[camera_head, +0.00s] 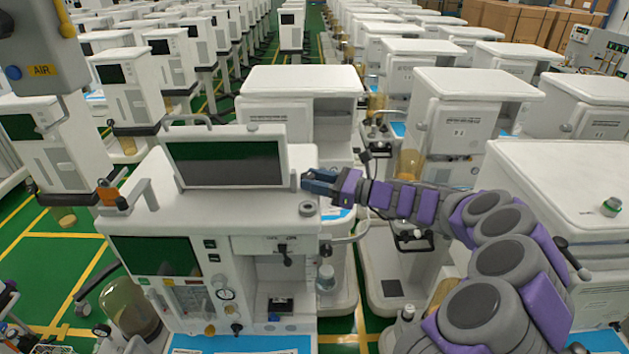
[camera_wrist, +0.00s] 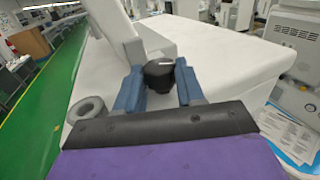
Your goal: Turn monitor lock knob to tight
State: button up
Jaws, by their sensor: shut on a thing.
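The monitor (camera_head: 227,160) is a flat screen in a white frame with a top handle, upright on the white cart top. My arm reaches in from the right, and my gripper (camera_head: 312,182) is at the monitor's right side, low down. In the wrist view, the lock knob (camera_wrist: 160,75) is black and round with a light mark on top. My gripper (camera_wrist: 158,90) has one blue finger on each side of it and is shut on it. The knob sits by the white monitor bracket (camera_wrist: 125,40). In the head view my gripper hides the knob.
A grey knob-like piece (camera_head: 307,208) sits at the cart's right edge. Other white carts (camera_head: 300,80) stand close behind and to the right. Green floor (camera_head: 60,255) shows at the left.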

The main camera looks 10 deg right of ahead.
jog(key=shift+s+a+m+t+h+b, duration=0.1)
jog(key=shift+m+t+h+b, duration=0.2)
jog(key=shift+m+t+h, duration=0.55)
jog(key=shift+t, duration=0.25)
jog(key=o, duration=1)
jog(key=shift+d, duration=0.25)
jog(key=shift+o, duration=0.2)
jog(key=shift+s, duration=0.1)
jog(key=v, duration=1.7)
jog(key=shift+d+f+b, duration=0.15)
jog(key=shift+d+b, duration=0.05)
jog(key=shift+b, duration=0.25)
